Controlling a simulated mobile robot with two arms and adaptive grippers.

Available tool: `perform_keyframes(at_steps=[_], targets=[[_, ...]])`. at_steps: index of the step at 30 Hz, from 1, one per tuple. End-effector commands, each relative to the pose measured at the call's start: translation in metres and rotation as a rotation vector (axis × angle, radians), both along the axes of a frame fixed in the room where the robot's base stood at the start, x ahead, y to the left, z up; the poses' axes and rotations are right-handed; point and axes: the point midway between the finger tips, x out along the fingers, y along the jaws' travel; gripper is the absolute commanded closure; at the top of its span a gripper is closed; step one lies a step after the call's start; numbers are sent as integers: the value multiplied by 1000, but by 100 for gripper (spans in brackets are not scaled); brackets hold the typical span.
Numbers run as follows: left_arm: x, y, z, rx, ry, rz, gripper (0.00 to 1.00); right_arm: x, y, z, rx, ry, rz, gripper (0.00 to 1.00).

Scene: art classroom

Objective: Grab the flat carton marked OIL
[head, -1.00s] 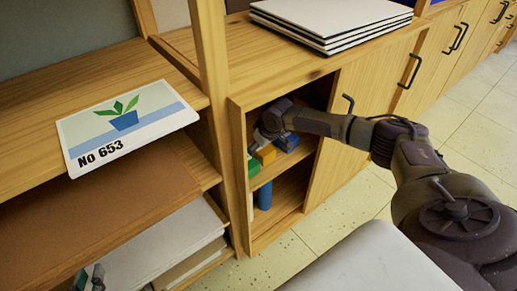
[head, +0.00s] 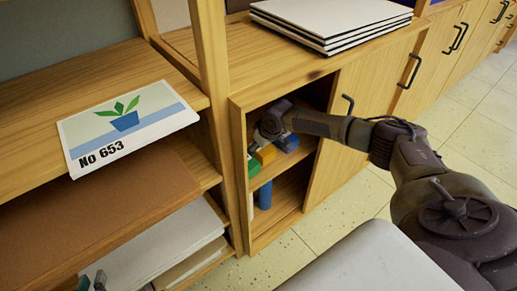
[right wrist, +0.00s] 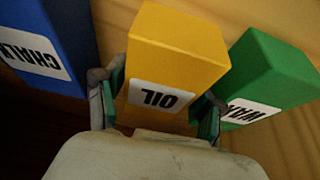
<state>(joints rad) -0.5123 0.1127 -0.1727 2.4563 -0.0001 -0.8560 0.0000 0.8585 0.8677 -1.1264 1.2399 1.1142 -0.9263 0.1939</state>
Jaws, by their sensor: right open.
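The yellow carton marked OIL (right wrist: 178,62) stands in the middle of the right wrist view, its label upside down. It also shows in the head view (head: 265,154), inside the open cabinet. My right gripper (right wrist: 158,108) is open, with one finger on each side of the carton's near end. I cannot tell whether the pads touch it. In the head view my right gripper (head: 268,132) reaches into the cabinet and partly hides the cartons. Only the fingertips of my left gripper (head: 91,281) show at the bottom left, apart and with nothing seen between them.
A blue carton marked CHALK (right wrist: 45,40) is left of the yellow one; a green carton marked WAX (right wrist: 268,75) is close on its right. The cabinet shelf (head: 278,167) has a blue cylinder (head: 265,195) below it. A NO 653 card (head: 125,125) lies on the left shelf.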

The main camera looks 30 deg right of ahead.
Motion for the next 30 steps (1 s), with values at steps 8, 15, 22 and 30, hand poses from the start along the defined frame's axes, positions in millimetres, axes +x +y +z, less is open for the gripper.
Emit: perform_keyframes(at_steps=[8,15,22,30], targets=[[0,0,0,1,-1,0,77,0,0,0,1,1,0,37],[0,0,1,1,-3,0,77,0,0,0,1,0,0,77],[0,0,1,2,-3,0,77,0,0,0,0,-1,0,79],[10,-4,14,-16,-92,-8,77,1,-1,3,-1,-2,1,79]])
